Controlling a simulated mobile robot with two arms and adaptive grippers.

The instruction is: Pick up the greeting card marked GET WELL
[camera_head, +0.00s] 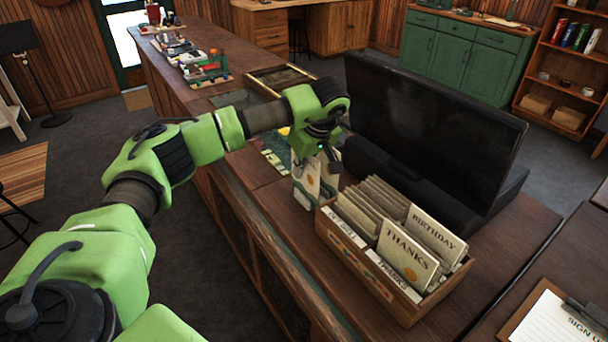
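A wooden card box (368,274) stands on the counter, packed with upright cards in rows. A card marked THANKS (408,257) and a card marked BIRTHDAY (436,236) face the front right. More cards (368,205) stand behind at the left, mostly edge-on; I cannot read GET WELL on any card face. My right gripper is out of view.
A large black screen (430,130) rises close behind the cards. A clipboard (554,322) lies at the lower right. Bare counter (500,262) lies right of the box.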

